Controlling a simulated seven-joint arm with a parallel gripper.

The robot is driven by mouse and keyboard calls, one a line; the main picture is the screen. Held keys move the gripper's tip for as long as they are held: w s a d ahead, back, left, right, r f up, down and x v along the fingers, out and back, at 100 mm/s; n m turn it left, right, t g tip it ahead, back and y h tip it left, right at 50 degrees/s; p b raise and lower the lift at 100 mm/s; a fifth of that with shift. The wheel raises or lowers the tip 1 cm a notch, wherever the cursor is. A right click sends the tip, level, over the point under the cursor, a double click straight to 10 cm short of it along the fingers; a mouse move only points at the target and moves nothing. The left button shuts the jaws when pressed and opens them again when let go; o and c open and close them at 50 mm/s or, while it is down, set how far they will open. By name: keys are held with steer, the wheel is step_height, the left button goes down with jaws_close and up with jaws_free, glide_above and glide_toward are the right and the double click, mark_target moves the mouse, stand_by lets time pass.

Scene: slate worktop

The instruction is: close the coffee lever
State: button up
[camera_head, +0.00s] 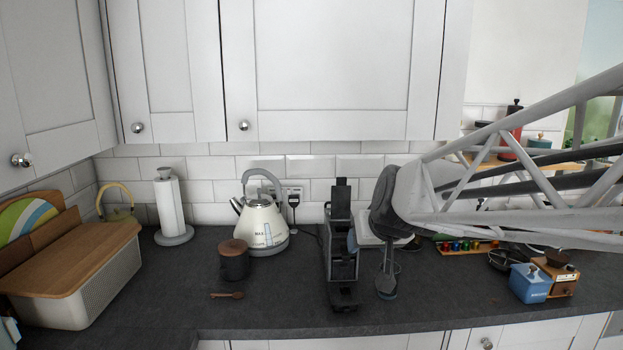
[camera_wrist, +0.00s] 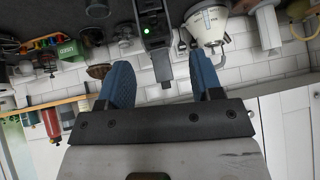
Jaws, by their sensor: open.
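The black coffee machine (camera_head: 342,265) stands on the worktop right of the kettle. Its dark lever (camera_head: 340,197) stands raised at the top. In the wrist view, which is upside down, the machine (camera_wrist: 152,22) shows a green light, and a dark part that looks like the lever (camera_wrist: 167,70) lies in line with the gap between the fingers. My gripper (camera_wrist: 160,66) is open, its two blue fingers apart with nothing visibly held. In the head view a blue finger (camera_head: 352,240) shows beside the machine's right side; the rest is partly hidden by my wrist. Contact cannot be told.
A cream kettle (camera_head: 262,225), a dark canister (camera_head: 234,262) and a paper towel roll (camera_head: 170,205) stand left. A capsule rack (camera_head: 468,247), a blue box (camera_head: 530,283) and a wooden grinder (camera_head: 558,275) are right. Worktop before the canister is mostly clear, except a wooden spoon (camera_head: 227,295).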

mark_target(342, 178)
steer(key=w+r+t+h, duration=0.1)
steer(key=w+r+t, duration=0.1)
steer(key=w, duration=1.1)
steer(key=w+a+r+m+t, duration=0.1)
steer(key=w+r+t, duration=0.2)
steer(key=w, duration=0.9)
steer(key=shift+w+r+t+h, duration=0.2)
steer(key=shift+w+t+h, duration=0.1)
steer(key=shift+w+h, duration=0.1)
steer(key=shift+x, duration=3.85)
jaws_close()
